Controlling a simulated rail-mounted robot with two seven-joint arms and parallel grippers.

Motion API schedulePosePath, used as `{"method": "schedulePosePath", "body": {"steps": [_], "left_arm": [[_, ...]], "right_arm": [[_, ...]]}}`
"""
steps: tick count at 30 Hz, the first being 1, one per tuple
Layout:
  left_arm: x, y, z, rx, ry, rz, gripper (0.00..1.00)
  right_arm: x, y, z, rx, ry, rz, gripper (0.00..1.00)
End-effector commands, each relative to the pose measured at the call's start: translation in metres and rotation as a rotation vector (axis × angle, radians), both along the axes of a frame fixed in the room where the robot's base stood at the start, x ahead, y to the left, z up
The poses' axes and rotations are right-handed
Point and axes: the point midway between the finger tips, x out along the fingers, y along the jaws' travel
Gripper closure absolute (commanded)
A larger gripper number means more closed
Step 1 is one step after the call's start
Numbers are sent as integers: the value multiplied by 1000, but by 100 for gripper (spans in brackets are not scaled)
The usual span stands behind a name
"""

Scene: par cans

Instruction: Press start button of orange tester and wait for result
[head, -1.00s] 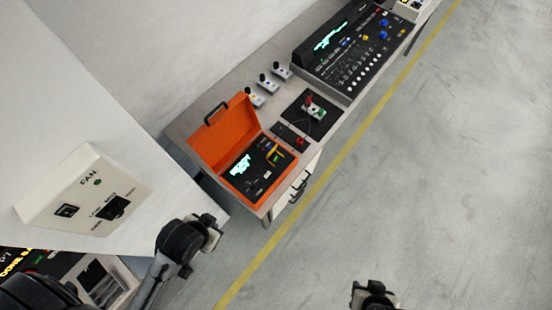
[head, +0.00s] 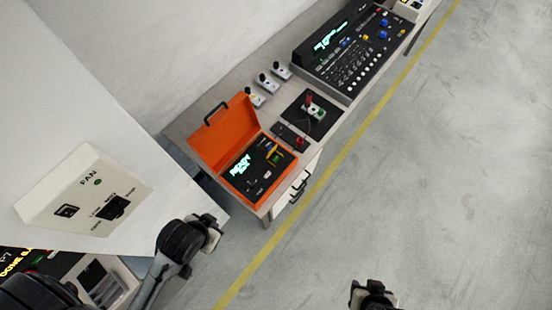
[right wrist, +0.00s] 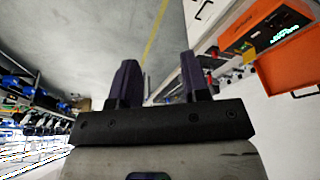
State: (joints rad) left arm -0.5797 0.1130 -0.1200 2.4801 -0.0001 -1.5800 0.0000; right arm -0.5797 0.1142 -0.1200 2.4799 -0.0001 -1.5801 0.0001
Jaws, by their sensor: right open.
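The orange tester (head: 228,126) is an open case with its lid up, on the bench in the head view. Its dark panel has a green lit screen (head: 239,164) that seems to read READY with a smaller line below. Which small control is the start button I cannot tell. The tester also shows at the upper right of the right wrist view (right wrist: 288,68). My left gripper (head: 212,232) is in front of the bench, lower left of the tester and apart from it; its jaws are unclear. My right gripper (head: 372,294) is at the bottom, over the floor, empty; its fingers stand apart in the wrist view (right wrist: 157,70).
The bench (head: 180,130) also holds a dark mat (head: 322,126) with a small device, several small switch boxes (head: 268,82) and a black console (head: 345,60). A FAN panel (head: 85,190) is at left. The floor (head: 430,180) at right is clear.

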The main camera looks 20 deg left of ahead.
Motion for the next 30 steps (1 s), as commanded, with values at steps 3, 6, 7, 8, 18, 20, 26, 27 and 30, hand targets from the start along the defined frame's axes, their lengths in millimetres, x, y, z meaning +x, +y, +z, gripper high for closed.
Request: {"method": "schedulePosePath", "body": {"steps": [3, 6, 7, 8, 18, 20, 26, 27, 30], "left_arm": [[0, 0, 0, -1, 0, 1, 100], [0, 0, 0, -1, 0, 1, 100], [0, 0, 0, -1, 0, 1, 100], [0, 0, 0, 0, 0, 0, 100], [0, 3, 0, 9, 0, -6, 100], [0, 3, 0, 11, 0, -7, 100], [0, 4, 0, 12, 0, -9, 100], [0, 4, 0, 12, 0, -9, 100], [0, 3, 0, 12, 0, -8, 100]], "right_arm": [[0, -1, 0, -2, 0, 2, 57], [0, -1, 0, -5, 0, 4, 61], [0, -2, 0, -6, 0, 4, 64], [0, -2, 0, -7, 0, 5, 67], [0, -3, 0, -11, -1, 7, 100], [0, -3, 0, -10, 0, 7, 100], [0, -2, 0, -7, 0, 5, 100], [0, -2, 0, -6, 0, 4, 100], [0, -1, 0, -3, 0, 2, 100]]}}
